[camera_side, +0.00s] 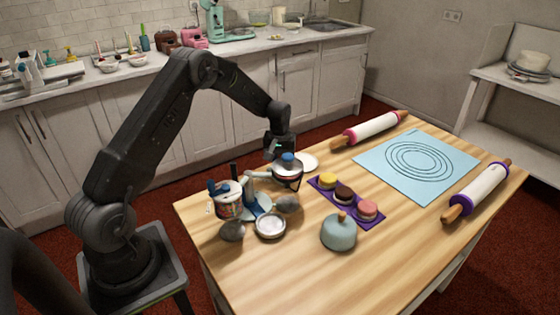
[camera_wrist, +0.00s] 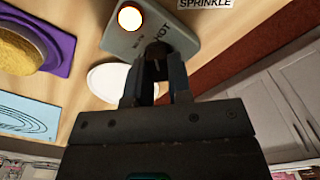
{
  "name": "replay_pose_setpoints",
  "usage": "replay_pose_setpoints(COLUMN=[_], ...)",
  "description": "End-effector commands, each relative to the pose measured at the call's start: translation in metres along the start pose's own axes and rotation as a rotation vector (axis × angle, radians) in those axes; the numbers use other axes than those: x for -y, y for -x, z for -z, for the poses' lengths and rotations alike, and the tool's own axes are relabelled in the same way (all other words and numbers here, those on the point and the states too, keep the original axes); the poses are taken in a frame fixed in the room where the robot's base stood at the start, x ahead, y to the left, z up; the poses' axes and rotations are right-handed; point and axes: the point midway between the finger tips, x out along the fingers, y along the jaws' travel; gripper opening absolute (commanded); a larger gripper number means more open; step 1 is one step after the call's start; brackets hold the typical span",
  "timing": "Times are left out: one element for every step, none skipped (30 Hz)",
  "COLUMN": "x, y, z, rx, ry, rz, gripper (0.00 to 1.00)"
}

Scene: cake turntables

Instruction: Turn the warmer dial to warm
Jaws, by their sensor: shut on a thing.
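In the wrist view the warmer's grey face (camera_wrist: 187,32) has the printed word HOT beside a dark dial (camera_wrist: 155,50). A lamp (camera_wrist: 130,16) glows white with an orange rim near the face's corner. Other small print on the face is too small to read. My gripper (camera_wrist: 155,82) is shut on the dial, one finger on each side, hiding part of it. Which mark the dial points at I cannot tell. The dial is hidden there.
A white plate (camera_side: 309,161) lies just right of my gripper. A labelled jar (camera_side: 228,203), a round dish (camera_side: 270,226) and a grey-blue dome (camera_side: 338,235) stand nearer. A purple tray (camera_side: 372,222) holds small cakes. A blue mat (camera_side: 455,160) lies right, between rolling pins.

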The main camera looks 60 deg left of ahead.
Motion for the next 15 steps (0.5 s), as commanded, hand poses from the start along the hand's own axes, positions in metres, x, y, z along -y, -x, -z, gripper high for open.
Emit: replay_pose_setpoints(x=[0.0002,0.0002,0.0003,0.0003,0.0003,0.0003,0.0003,0.0003,0.0003,0.0003,0.0003,0.0003,0.0003,0.0003,0.0003], y=[0.0006,0.0006,0.0006,0.0006,0.0006,0.0006,0.0006,0.0007,0.0007,0.0007,0.0007,0.0007,0.0007,0.0007,0.0007], z=[0.0002,0.0002,0.0002,0.0002,0.0002,0.0002,0.0002,0.0002,0.0002,0.0002,0.0002,0.0002,0.0002,0.0002,0.0002], rx=[0.000,0.000,0.000,0.000,0.000,0.000,0.000,-0.001,0.000,0.000,0.000,-0.001,-0.001,0.000,-0.001], ry=[0.034,0.050,0.067,0.075,0.081,0.086,0.087,0.087,0.087,0.086,0.086,0.085,0.085,0.085,0.085], rz=[-0.001,-0.001,-0.001,-0.001,-0.001,-0.001,-0.001,-0.001,-0.001,-0.001,-0.001,-0.001,-0.001,-0.001,-0.001], gripper=[0.00,0.00,0.00,0.00,0.00,0.00,0.00,0.00,0.00,0.00,0.00,0.00,0.00,0.21,0.25])
